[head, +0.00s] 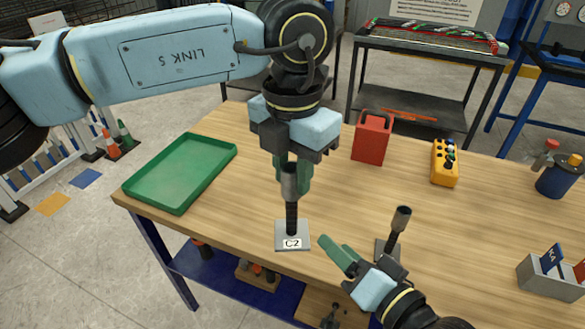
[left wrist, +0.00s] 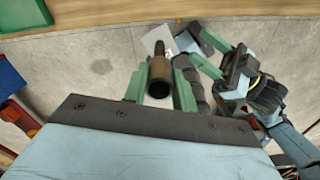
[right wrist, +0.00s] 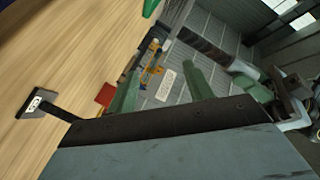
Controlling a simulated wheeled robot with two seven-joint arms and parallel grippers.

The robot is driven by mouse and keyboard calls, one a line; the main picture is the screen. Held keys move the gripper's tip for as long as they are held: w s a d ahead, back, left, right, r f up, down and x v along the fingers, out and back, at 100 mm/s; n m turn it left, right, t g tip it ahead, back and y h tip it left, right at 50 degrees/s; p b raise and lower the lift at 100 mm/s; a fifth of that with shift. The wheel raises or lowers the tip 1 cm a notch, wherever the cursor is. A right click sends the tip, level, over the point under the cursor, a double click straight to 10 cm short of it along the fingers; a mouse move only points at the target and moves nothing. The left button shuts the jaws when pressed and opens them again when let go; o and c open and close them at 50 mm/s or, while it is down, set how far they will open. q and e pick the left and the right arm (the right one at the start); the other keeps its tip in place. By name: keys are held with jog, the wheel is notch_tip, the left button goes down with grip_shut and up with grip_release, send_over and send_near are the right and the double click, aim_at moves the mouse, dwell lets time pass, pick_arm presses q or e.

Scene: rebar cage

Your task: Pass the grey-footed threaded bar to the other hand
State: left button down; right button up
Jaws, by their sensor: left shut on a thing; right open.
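The threaded bar (head: 291,217) hangs upright in my left gripper (head: 290,180), with a grey square foot (head: 292,242) labelled C2 at its lower end. The green fingers are shut on its collar near the top. The left wrist view shows the bar's collar (left wrist: 160,76) end-on between the fingers, its foot (left wrist: 157,40) beyond over the floor. My right gripper (head: 339,246) is low, right of the foot, open and empty and apart from the bar. In the right wrist view its fingers (right wrist: 160,88) are spread with nothing between.
A second dark bar (head: 399,222) with a grey foot stands behind my right gripper. The table between tray and bar is clear.

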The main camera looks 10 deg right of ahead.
jog(key=s+d+f+n+g+h, duration=0.1)
jog(key=s+f+g, duration=0.15)
jog(key=f, duration=0.95)
jog(key=s+f+g+h, duration=0.1)
jog(key=s+f+g, duration=0.15)
jog(key=f, duration=0.95)
jog(key=s+d+f+n+g+h, duration=0.1)
jog(key=s+f+g, duration=0.15)
jog(key=f, duration=0.95)
jog(key=s+d+f+n+g+h, duration=0.1)
jog(key=s+d+f+n+g, duration=0.2)
jog(key=s+f, duration=0.6)
jog(key=s+d+f+n+g+h, duration=0.1)
jog(key=s+d+f+n+g, duration=0.2)
jog(key=s+f, duration=0.6)
jog(key=shift+s+d+f, duration=0.35)
jog(key=shift+s+d, duration=0.8)
jog(key=shift+s, duration=0.9)
jog(key=shift+g, duration=0.25)
